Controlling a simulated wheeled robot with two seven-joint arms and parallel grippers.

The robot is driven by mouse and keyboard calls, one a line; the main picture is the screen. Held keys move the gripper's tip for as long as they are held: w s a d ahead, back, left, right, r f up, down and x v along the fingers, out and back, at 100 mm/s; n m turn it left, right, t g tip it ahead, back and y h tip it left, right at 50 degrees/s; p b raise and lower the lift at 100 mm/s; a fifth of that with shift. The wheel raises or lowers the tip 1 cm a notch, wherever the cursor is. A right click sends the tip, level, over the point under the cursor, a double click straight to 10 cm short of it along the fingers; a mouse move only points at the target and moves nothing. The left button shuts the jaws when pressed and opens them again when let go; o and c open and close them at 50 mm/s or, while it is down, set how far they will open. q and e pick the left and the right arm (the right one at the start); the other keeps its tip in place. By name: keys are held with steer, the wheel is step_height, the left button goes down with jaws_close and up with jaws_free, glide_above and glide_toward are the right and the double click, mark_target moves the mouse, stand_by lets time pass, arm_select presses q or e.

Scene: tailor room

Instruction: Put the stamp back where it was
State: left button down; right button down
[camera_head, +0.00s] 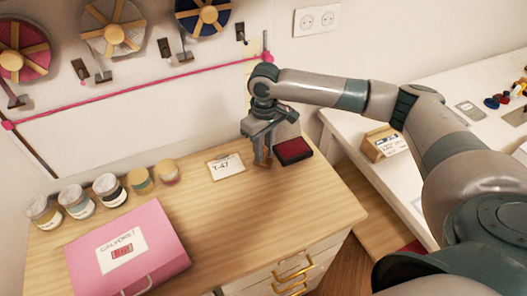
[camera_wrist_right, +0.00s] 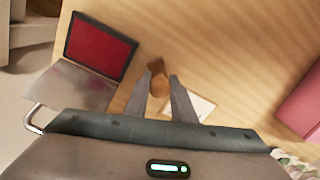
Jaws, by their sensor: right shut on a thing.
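My right gripper (camera_head: 262,148) points down over the back right of the wooden cabinet top (camera_head: 205,225). It is shut on the stamp (camera_head: 262,158), a small brown wooden piece that shows below the fingers. In the right wrist view the stamp (camera_wrist_right: 158,82) is between the fingertips (camera_wrist_right: 163,78), partly hidden by them. I cannot tell if its base touches the wood. An open ink pad (camera_head: 294,151) with a red surface is just right of the stamp. A card marked T-47 (camera_head: 226,167) lies just left of it. My left gripper is out of view.
A pink box (camera_head: 165,232) with a label stands at the front left, with several jars (camera_head: 110,188) behind it. A white table (camera_head: 355,130) with a small card holder (camera_head: 383,143) is to the right. The wood in front of the stamp is clear.

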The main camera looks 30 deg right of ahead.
steer(key=shift+f, duration=0.65)
steer(key=shift+f, duration=0.1)
steer(key=c, duration=1.5)
jaws_free()
steer(key=shift+r, duration=0.45)
step_height(320, 180, up, 10)
steer(key=b, duration=0.2)
steer(key=shift+w+d+r+b, duration=0.1)
steer(key=shift+b, duration=0.3)
steer(key=shift+r, duration=0.55)
